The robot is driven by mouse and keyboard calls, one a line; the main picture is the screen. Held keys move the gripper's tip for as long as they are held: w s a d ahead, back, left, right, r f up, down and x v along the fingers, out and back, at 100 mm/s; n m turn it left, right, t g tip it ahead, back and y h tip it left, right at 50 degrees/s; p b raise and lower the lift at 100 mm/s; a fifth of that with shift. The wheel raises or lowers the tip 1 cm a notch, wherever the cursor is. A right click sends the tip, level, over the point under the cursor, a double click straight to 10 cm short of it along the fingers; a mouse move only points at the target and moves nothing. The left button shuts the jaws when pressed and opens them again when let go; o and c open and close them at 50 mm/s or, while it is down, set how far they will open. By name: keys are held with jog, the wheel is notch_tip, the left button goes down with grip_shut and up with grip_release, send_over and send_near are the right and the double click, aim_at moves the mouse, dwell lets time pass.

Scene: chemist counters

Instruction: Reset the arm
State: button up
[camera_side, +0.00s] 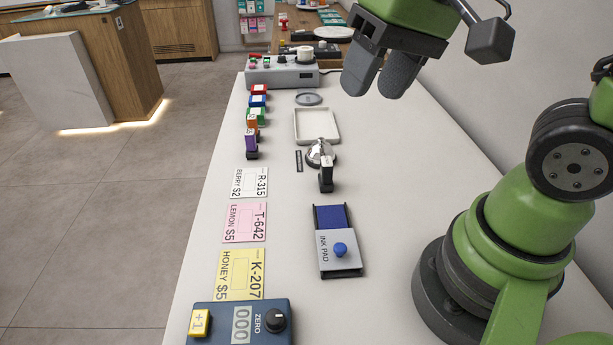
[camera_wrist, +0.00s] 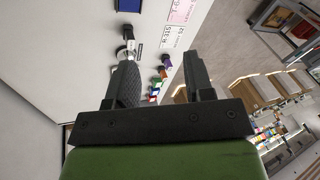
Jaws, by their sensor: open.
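My gripper (camera_side: 381,76) is at the top of the side view, raised above the far part of the white counter (camera_side: 380,190). Its two dark fingers point downward. In the wrist view my gripper (camera_wrist: 164,88) shows its fingers apart, with nothing held between them. Part of my green arm is cut off by the top and right edges of the side view.
An ink pad (camera_side: 338,258), a bell (camera_side: 318,152), a black stamp (camera_side: 326,176), a white tray (camera_side: 335,127), several coloured stamps (camera_side: 251,138), price cards (camera_side: 245,222), a counter box (camera_side: 240,325) and a grey control box (camera_side: 282,75) stand on the counter. Its right side is mostly clear.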

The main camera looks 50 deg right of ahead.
jog(key=s+r+t, duration=0.3)
jog(key=s+t, duration=0.1)
jog(key=s, duration=0.1)
jog(key=shift+s+d+r, duration=0.15)
jog(key=shift+d+r, duration=0.25)
jog(key=shift+d, duration=0.05)
